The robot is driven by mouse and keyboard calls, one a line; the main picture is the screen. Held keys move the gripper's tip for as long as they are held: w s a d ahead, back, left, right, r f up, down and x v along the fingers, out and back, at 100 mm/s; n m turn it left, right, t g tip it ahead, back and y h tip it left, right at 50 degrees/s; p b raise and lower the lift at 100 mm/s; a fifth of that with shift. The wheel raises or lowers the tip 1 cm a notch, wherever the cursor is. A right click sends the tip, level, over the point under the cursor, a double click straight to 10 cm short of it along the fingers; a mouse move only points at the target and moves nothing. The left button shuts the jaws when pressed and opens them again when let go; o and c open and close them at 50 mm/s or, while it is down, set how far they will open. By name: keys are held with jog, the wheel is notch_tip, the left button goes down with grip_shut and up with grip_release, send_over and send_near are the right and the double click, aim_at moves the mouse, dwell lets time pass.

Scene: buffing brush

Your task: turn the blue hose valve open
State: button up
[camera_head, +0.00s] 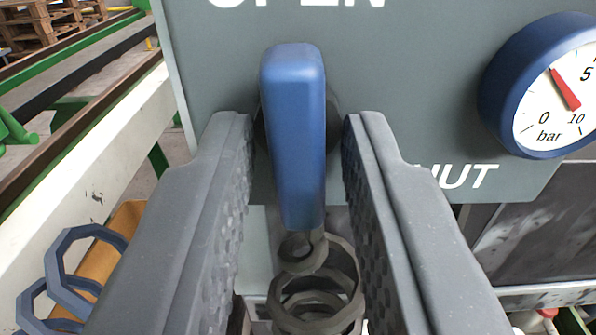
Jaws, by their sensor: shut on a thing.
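The blue valve handle (293,150) stands nearly upright in front of a grey panel (410,90). The panel has white lettering, "OPEN" cut off at the top edge and "SHUT" partly hidden at lower right. My gripper (297,120) has one grey, textured finger on each side of the handle and is shut on it. A dark round part shows behind the handle, mostly hidden. The handle's upper end points toward the "OPEN" lettering.
A blue-rimmed pressure gauge (552,88) with a red needle sits right of the handle. A coiled dark spring-like part (315,290) lies below it. Blue octagonal rings (85,265) are at lower left. Green and white rails and wooden pallets (45,25) show at far left.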

dwell(0.3)
jog(key=o, duration=0.7)
jog(key=shift+o, duration=0.2)
jog(key=shift+s, duration=0.1)
jog(key=s, duration=0.8)
jog(key=shift+s+a+p, duration=0.15)
jog(key=shift+s+p, duration=0.2)
jog(key=shift+p, duration=0.1)
jog(key=s+p, duration=0.4)
jog(key=p, duration=0.5)
jog(key=shift+s+p, duration=0.3)
jog(key=shift+s, duration=0.1)
